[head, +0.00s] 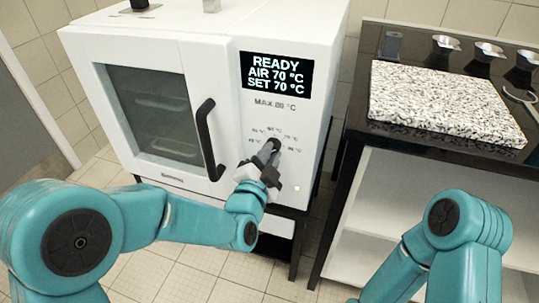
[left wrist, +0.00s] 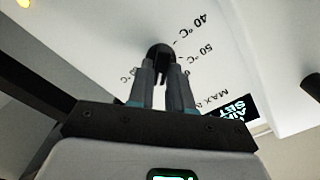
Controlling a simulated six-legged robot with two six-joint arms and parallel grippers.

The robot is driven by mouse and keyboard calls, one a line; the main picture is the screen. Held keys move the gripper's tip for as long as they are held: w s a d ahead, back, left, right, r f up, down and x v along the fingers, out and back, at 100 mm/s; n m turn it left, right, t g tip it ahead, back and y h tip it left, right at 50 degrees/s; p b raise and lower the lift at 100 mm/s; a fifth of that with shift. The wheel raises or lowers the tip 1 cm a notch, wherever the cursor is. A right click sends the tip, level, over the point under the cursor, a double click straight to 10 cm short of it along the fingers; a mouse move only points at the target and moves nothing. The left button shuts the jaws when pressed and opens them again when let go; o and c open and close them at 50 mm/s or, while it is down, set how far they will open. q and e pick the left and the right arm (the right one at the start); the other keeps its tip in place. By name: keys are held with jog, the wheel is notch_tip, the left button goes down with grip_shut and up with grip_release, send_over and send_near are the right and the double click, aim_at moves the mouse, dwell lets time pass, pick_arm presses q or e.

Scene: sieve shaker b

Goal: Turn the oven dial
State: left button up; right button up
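The white oven (head: 225,120) stands at the left centre of the head view, with a dark window, a black door handle and a lit display reading READY, AIR 70 °C, SET 70 °C. Its black dial (head: 275,144) is below the display, ringed by temperature marks. My left gripper (head: 269,154) is at the dial. In the left wrist view, the two fingers (left wrist: 157,72) are close together with their tips against the sides of the round black dial (left wrist: 159,50). The dial's pointer and exact setting are hidden. My right gripper is out of view.
A black-topped table (head: 385,135) stands to the right, bearing a speckled stone slab (head: 440,100) and several metal cups. The oven's black door handle (head: 207,140) stands out just left of my left gripper. Tiled floor is open in front.

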pick_arm(q)
grip_shut()
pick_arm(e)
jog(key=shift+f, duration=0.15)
pick_arm(q)
jog(key=shift+a+n+b, duration=0.15)
jog(key=shift+n+b, duration=4.75)
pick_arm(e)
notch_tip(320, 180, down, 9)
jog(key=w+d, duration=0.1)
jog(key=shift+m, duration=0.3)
pick_arm(q)
jog(key=shift+r, duration=0.1)
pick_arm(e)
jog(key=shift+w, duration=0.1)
pick_arm(q)
jog(key=o, duration=0.6)
grip_release()
jog(key=shift+c, duration=0.2)
